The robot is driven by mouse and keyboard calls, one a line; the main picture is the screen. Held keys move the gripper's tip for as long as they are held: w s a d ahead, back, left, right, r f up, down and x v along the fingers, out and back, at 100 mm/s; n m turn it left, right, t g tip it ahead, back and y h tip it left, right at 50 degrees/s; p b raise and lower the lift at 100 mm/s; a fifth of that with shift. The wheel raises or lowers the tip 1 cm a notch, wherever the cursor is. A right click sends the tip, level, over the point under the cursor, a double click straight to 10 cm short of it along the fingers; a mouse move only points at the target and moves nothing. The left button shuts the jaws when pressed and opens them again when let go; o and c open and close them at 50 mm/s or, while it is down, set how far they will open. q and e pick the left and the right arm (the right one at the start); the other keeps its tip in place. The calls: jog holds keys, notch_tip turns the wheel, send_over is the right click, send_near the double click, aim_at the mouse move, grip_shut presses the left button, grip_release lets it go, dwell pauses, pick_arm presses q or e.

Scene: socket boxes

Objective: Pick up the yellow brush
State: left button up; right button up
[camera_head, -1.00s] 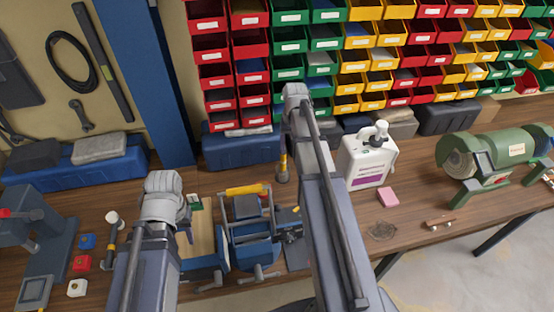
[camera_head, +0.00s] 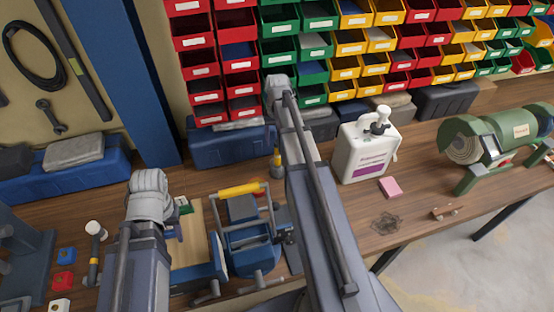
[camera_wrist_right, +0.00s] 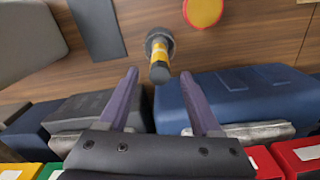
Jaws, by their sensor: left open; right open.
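A slim upright yellow item with dark ends, which looks like the yellow brush (camera_head: 277,162), stands at the back of the bench beside my right arm. In the right wrist view the brush (camera_wrist_right: 160,62) shows between and just beyond the fingertips of my right gripper (camera_wrist_right: 160,76), which is open and empty. I cannot tell whether they touch. In the head view my right arm hides its gripper. My left gripper (camera_head: 176,228) is mostly hidden by its own wrist, over the wooden board; only a bit of purple finger shows.
A blue case (camera_head: 230,146) stands behind the brush, under the coloured bins. A white bottle (camera_head: 365,150) and a pink block (camera_head: 390,188) are to the right. A blue tool with a yellow handle (camera_head: 240,189) stands in front. A green grinder (camera_head: 492,142) is far right.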

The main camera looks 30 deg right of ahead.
aim_at(278, 155)
notch_tip(278, 155, down, 3)
jog(key=shift+r+b, duration=0.2)
jog(key=shift+b, duration=0.85)
pick_arm(q)
notch_tip(278, 155, down, 8)
jog(key=b, duration=0.5)
jog(key=shift+r, duration=0.1)
pick_arm(e)
jog(key=f, duration=0.5)
jog(key=shift+s+a+f, duration=0.1)
jog(key=shift+s, duration=0.2)
pick_arm(q)
jog(key=shift+r, duration=0.1)
pick_arm(e)
grip_shut()
